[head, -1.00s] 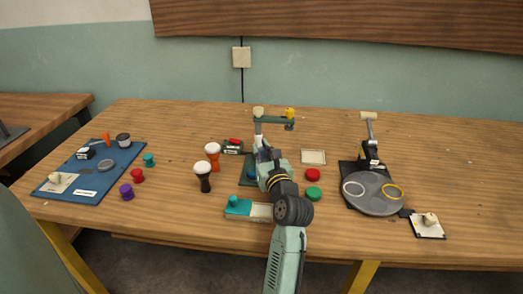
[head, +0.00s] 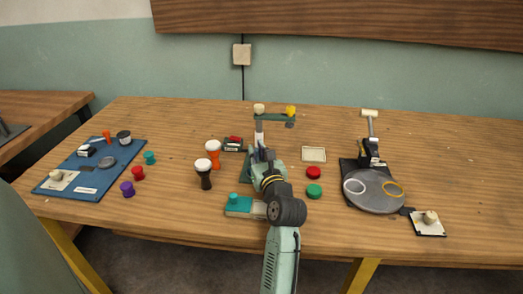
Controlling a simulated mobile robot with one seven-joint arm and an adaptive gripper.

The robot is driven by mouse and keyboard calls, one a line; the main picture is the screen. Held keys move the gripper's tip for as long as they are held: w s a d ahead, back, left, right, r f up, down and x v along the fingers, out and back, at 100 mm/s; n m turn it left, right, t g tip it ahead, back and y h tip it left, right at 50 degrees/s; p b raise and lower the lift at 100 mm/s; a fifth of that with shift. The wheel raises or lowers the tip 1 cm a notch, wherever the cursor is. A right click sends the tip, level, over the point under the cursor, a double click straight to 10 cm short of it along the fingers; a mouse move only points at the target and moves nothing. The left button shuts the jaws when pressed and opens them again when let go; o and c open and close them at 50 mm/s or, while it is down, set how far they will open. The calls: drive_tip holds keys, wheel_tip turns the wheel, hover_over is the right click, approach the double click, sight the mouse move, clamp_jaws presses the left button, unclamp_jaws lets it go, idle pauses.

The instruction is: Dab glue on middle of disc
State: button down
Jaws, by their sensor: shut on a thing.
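My gripper (head: 258,154) is at the front of the upright stand (head: 275,117) with a green crossarm, near the middle of the table. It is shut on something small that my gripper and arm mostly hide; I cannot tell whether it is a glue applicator. A small grey disc (head: 107,162) lies on the blue mat at the left. Any disc under my gripper is hidden. No glue can be made out.
Two goblet drums, one orange (head: 213,158) and one dark (head: 204,178), stand left of my arm. A teal-topped box (head: 238,207) lies close beside my arm. Red (head: 313,172) and green (head: 313,191) round pieces lie to its right. The table's front right is mostly clear.

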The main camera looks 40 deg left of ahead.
drive_tip(key=shift+s+a+p, duration=0.5)
drive_tip(key=shift+s+a, duration=0.2)
drive_tip(key=shift+a, duration=0.35)
drive_tip(key=shift+w+d+f+p, duration=0.15)
drive_tip(key=shift+w+d, duration=0.2)
drive_tip(key=shift+d, duration=0.25)
drive_tip(key=shift+w+d+r+p, duration=0.1)
drive_tip(key=shift+w+d+p, duration=0.1)
drive_tip(key=shift+w+d, duration=0.3)
drive_tip(key=shift+w+d+f+p, duration=0.15)
drive_tip(key=shift+w+d, duration=0.1)
drive_tip(key=shift+d, duration=0.4)
drive_tip(key=shift+r, duration=0.2)
wheel_tip(320, 180, up, 2)
drive_tip(key=p, duration=0.2)
drive_tip(key=shift+r+p, duration=0.15)
drive_tip(key=shift+p, duration=0.15)
drive_tip(key=shift+r, duration=1.8)
